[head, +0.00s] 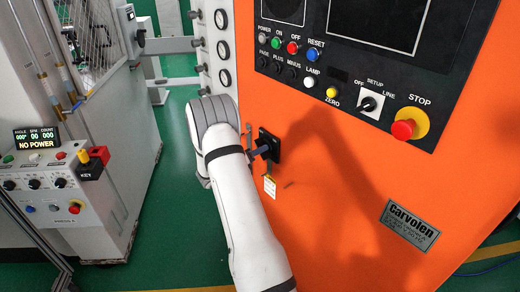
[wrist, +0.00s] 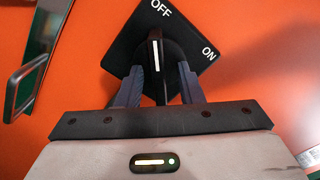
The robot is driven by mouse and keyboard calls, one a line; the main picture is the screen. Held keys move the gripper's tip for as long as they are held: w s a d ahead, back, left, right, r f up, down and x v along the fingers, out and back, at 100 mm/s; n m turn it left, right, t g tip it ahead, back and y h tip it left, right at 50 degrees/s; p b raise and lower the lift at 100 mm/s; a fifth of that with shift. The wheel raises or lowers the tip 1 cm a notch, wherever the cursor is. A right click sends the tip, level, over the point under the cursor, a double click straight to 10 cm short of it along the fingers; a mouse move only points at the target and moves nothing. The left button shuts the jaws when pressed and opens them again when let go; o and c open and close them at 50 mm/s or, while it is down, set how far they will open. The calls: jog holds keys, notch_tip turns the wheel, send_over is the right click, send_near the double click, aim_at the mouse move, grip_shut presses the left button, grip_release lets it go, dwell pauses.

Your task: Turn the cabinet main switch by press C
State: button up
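The cabinet main switch is a black square plate (wrist: 120,58) with a black knob (wrist: 157,52) on the orange cabinet, marked OFF at the top and ON at the right in the wrist view. The knob's white line stands nearly upright, towards OFF. My gripper (wrist: 161,70) has one dark finger on each side of the knob; the fingers look apart from it, with gaps showing. In the head view the switch plate (head: 271,144) is partly hidden behind my gripper (head: 262,150). Press C is not clearly identified by any label in view.
The orange cabinet (head: 330,220) carries a control panel (head: 345,75) with a red STOP button (head: 403,129). A small tag (head: 269,187) hangs below the switch. A grey handle (wrist: 25,85) is left of my gripper. A control box (head: 45,190) reading NO POWER stands at left.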

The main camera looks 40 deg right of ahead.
jog(key=shift+d, duration=0.1)
jog(key=shift+c, duration=0.4)
grip_shut()
jog(key=shift+d, duration=0.1)
jog(key=shift+f+m+b, duration=0.1)
jog(key=shift+m+b, duration=0.2)
jog(key=shift+b, duration=0.3)
jog(key=m+b, duration=1.7)
jog(key=b, duration=0.8)
jog(key=shift+b, duration=0.35)
jog(key=shift+m, duration=0.4)
